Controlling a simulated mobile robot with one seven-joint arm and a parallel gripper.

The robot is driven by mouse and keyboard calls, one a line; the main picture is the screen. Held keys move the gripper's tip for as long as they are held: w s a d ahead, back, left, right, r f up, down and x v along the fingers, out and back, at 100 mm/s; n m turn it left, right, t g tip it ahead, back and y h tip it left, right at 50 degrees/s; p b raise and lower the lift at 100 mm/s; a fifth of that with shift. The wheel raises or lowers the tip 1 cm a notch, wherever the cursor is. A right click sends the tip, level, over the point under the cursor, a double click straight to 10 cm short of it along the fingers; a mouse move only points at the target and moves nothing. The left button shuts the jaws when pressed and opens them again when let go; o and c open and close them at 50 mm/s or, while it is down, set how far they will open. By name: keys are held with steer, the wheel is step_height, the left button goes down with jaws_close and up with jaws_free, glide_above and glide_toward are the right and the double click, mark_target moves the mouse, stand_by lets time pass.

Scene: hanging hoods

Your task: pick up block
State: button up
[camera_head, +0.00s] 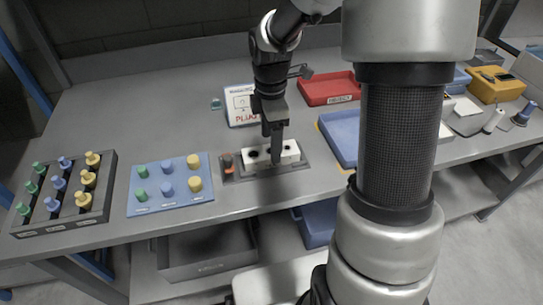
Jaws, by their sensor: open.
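A white block (289,149) with dark round holes sits on a grey base plate (237,174) near the front middle of the table; it is the likeliest match for the task's block. My gripper (277,158) points down directly over the white block and hides part of its middle. The gripper is open, though its fingers overlap in this view. I cannot tell whether the fingers touch the block. A dark orange-tipped piece (227,162) stands at the left end of the base plate.
A blue board (152,207) and a dark rack (100,213), both with coloured knobs, lie left. A sign (240,103) stands behind; a red tray (318,91) and blue tray (340,135) lie right. My arm hides part of the right side. The back-left table is mostly clear.

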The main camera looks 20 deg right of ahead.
step_height(320, 180, down, 4)
steer(key=shift+w+d+f+b, duration=0.1)
steer(key=shift+f+b, duration=0.15)
steer(key=shift+b, duration=0.2)
steer(key=shift+r, duration=0.1)
steer(key=c, duration=1.7)
